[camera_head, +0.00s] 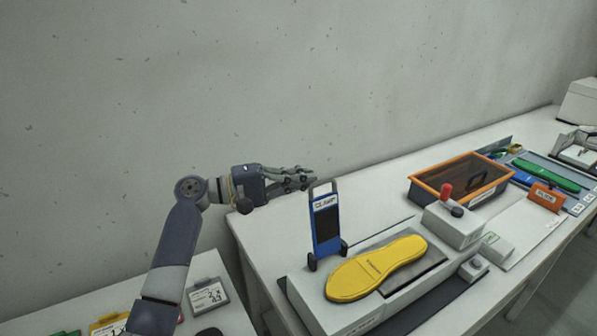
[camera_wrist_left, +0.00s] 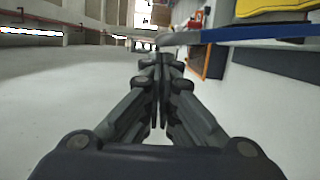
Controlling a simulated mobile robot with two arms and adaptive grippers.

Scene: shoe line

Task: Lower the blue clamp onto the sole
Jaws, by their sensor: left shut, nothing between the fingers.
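The blue clamp (camera_head: 327,224) stands upright at the left end of the grey fixture, with a grey handle loop at its top. The yellow sole (camera_head: 376,268) lies flat on the fixture to the right of the clamp. My left gripper (camera_head: 312,179) is shut and empty, its fingertips beside the top of the clamp's handle in the head view. I cannot tell whether they touch it. In the left wrist view the closed fingers (camera_wrist_left: 158,62) point ahead. The clamp's blue edge (camera_wrist_left: 262,32) and the yellow sole (camera_wrist_left: 272,7) show at upper right. My right gripper is not in view.
An orange block (camera_head: 546,196) and a green sole (camera_head: 547,176) lie farther right. A second table with tags (camera_head: 208,297) is at lower left. The wall is close behind.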

